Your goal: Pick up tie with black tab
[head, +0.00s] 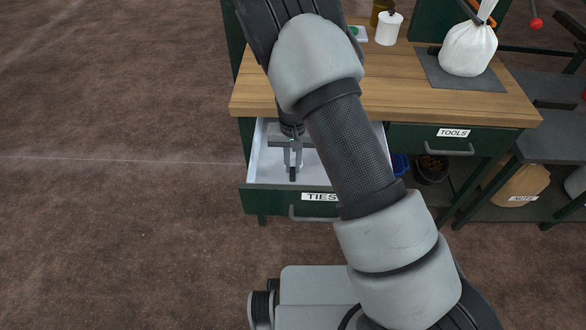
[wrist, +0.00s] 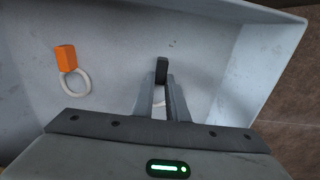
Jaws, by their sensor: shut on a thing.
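The tie with the black tab (wrist: 161,70) is in the wrist view, between the fingertips of my gripper (wrist: 162,82). Part of its pale loop shows between the fingers; the rest is hidden. In the head view my gripper (head: 292,168) points down inside the open drawer (head: 258,160) labelled TIES, shut on the black tab. The drawer floor is close below; I cannot tell whether the tie touches it. A second tie with an orange tab (wrist: 66,58) and a white loop lies on the drawer floor to the left in the wrist view.
The drawer walls (wrist: 265,65) surround my gripper. The wooden worktop (head: 430,106) is above and behind the drawer, with a white bag (head: 468,50) and a white bottle (head: 388,28) on it. The closed TOOLS drawer (head: 450,142) is to the right. Open floor lies left.

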